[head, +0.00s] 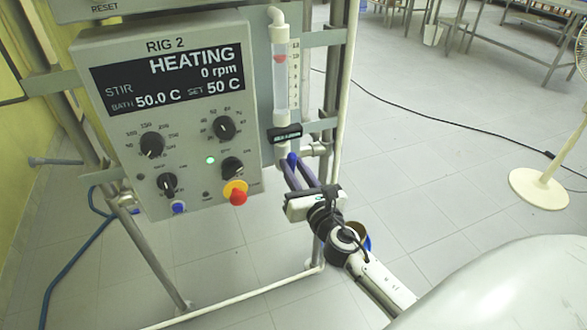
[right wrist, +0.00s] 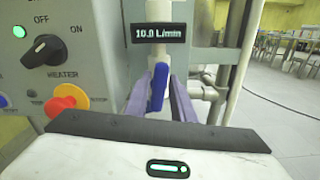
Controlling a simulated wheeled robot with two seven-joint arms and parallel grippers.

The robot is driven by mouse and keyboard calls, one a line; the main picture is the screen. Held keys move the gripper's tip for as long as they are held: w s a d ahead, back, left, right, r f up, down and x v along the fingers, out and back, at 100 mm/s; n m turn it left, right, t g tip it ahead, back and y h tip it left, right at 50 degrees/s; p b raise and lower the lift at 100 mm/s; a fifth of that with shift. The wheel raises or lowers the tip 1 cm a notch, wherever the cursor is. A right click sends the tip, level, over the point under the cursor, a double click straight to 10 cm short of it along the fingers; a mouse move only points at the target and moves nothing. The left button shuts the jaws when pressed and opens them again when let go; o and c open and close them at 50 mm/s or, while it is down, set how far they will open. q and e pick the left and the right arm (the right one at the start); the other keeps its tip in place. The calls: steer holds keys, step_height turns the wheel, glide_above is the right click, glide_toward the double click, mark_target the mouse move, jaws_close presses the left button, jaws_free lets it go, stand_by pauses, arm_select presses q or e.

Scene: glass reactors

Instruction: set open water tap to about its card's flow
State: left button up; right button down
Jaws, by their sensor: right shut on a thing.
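The water tap's blue lever (head: 292,159) sits below the clear flow tube (head: 281,80) on the right of the rig. It also shows in the right wrist view (right wrist: 158,88), standing nearly upright. My right gripper (head: 299,171) reaches in from the lower right, its two purple-grey fingers on either side of the lever, shut on it. The small black flow display (right wrist: 160,33) above the lever reads 10.0 L/min. A red float (head: 281,58) sits high in the tube. I cannot make out a flow card. My left gripper is not in view.
The RIG 2 control box (head: 165,110) stands just left of the tap, showing HEATING, 0 rpm, bath 50.0 C, set 50 C. Its red stop button (head: 237,193) and heater knob (right wrist: 45,49) are close to my gripper. Metal frame pipes surround the tap; open floor lies right.

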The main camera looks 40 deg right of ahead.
steer(key=m, duration=0.3)
steer(key=shift+d+f+b, duration=0.15)
steer(key=shift+d+b, duration=0.05)
steer(key=shift+b, duration=0.15)
steer(key=m, duration=0.2)
steer(key=shift+s+d+f+m, duration=0.1)
steer(key=shift+m, duration=0.3)
steer(key=shift+m+b, duration=0.3)
steer(key=shift+m, duration=0.2)
steer(key=c, duration=1.6)
jaws_free()
steer(key=shift+c, duration=0.2)
steer(key=shift+s, duration=0.1)
